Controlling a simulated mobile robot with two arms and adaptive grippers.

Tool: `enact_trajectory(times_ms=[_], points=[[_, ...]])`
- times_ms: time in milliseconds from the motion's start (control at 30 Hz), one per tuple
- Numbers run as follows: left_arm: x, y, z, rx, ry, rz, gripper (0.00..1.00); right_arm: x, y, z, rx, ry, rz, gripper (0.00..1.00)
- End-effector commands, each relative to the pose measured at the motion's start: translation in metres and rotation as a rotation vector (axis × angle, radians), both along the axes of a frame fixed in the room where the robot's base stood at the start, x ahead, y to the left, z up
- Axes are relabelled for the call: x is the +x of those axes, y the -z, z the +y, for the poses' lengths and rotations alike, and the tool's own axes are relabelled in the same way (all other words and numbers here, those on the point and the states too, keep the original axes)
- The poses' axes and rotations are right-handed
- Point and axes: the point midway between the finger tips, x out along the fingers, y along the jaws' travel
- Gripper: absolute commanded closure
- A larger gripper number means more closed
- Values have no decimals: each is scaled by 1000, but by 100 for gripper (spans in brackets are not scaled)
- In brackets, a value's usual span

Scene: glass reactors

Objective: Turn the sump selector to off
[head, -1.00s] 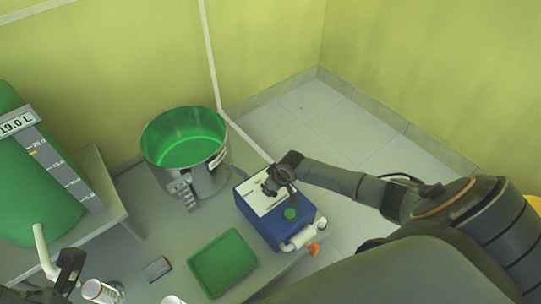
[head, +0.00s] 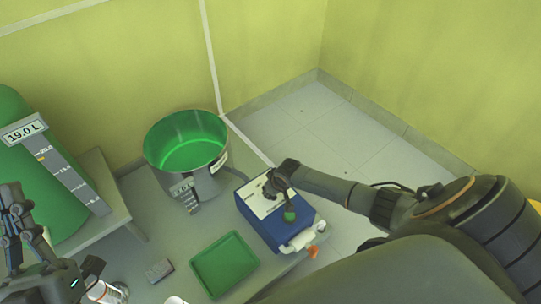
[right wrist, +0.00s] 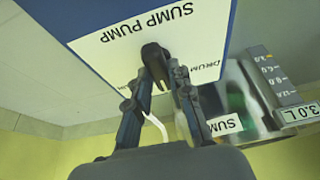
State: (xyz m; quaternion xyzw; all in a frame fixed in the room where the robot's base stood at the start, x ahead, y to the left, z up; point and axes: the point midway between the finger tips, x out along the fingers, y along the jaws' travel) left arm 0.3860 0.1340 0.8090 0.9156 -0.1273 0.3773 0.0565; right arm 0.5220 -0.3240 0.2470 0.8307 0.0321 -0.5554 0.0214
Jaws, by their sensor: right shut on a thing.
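The blue sump pump box (head: 262,228) has a white top panel and stands on the bench in the head view. Its "SUMP PUMP" panel (right wrist: 110,45) shows in the right wrist view, with "DRUM" printed beside the selector. The selector is a black knob (right wrist: 155,52). My right gripper (right wrist: 160,68) is shut on this knob; in the head view it (head: 274,188) is over the panel. The fingers hide part of the panel, and I cannot read the knob's exact setting. My left gripper (head: 20,215) is at the left edge, away from the box, its opening unclear.
A steel pot with green inside (head: 188,150) stands left of the box. A green tray (head: 224,264), a small grey block (head: 159,270) and a white bottle (head: 105,292) are in front. A large green vessel (head: 25,165) with a level scale is at left.

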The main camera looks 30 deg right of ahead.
Motion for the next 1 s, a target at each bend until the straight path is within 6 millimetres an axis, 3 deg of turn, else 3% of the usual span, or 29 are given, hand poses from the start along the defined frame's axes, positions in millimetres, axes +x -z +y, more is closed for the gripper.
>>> enact_trajectory(times_ms=[100, 133, 233, 667, 1000], points=[[0, 0, 0, 0, 0, -1, 100, 0, 0, 1, 3, -1, -1, 100], [0, 0, 0, 0, 0, -1, 100, 0, 0, 1, 3, -1, -2, 76], [0, 0, 0, 0, 0, -1, 100, 0, 0, 1, 2, -2, -2, 57], [-1, 0, 0, -1, 1, -2, 100, -2, -5, -1, -1, -2, -1, 57], [0, 0, 0, -1, 1, -2, 100, -22, -52, -2, -1, -4, -2, 57]])
